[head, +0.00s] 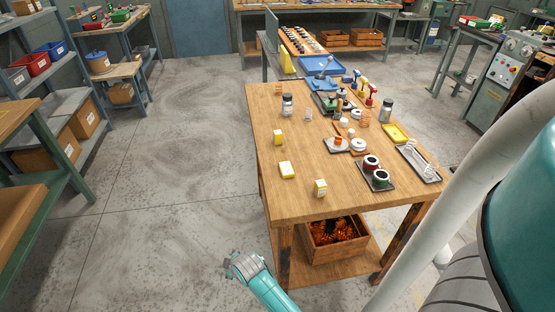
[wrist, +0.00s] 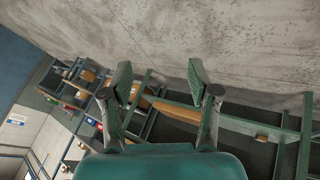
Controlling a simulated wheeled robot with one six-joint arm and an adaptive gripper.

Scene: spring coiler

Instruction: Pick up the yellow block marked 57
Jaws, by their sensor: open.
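Several small yellow blocks with pale faces are on the wooden table in the head view. One block (head: 278,137) stands at the back left, one block (head: 287,170) lies nearer the left edge, and one block (head: 320,188) stands near the front edge. Their markings are too small to read, so I cannot tell which is 57. My gripper (wrist: 158,82) is open and empty in the wrist view, with floor and shelving beyond its fingers. In the head view my arm's teal end is low over the floor, left of the table's front; the fingers are not clear there.
Floor left of the table is clear; shelves (head: 60,160) stand at far left.

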